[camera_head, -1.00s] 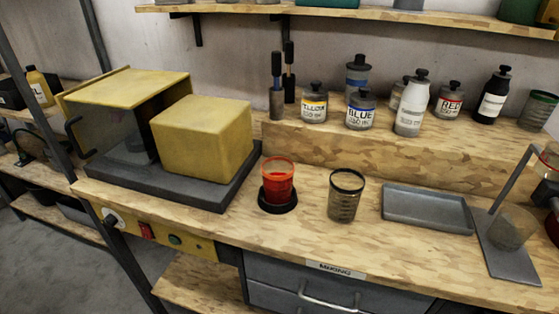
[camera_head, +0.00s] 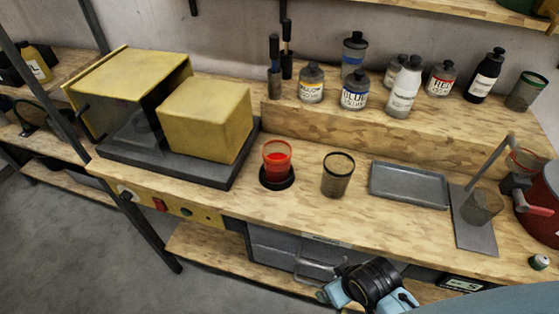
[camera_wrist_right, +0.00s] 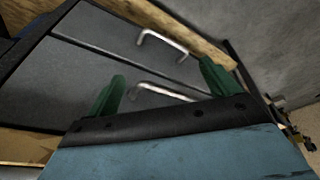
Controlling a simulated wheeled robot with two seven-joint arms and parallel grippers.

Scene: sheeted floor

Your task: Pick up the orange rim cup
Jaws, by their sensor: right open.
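A clear cup with an orange-red rim and red contents (camera_head: 277,164) stands upright on a round black base on the wooden bench. Another clear cup with a reddish-orange rim (camera_head: 526,162) is at the far right, partly behind the red machine. Which rim is truly orange is hard to tell. My right arm's wrist shows at the bottom of the head view, in front of the drawers and well below the cups. In the right wrist view my right gripper (camera_wrist_right: 162,70) has its green fingers wide apart, with nothing between them. My left gripper is not in view.
A black-rimmed cup (camera_head: 338,175) stands beside the red-filled one. A grey tray (camera_head: 409,186) and a metal stand (camera_head: 474,222) are further right. A yellow box (camera_head: 206,120) is left. Bottles line the raised shelf. Grey drawers with handles (camera_wrist_right: 165,42) face my right gripper.

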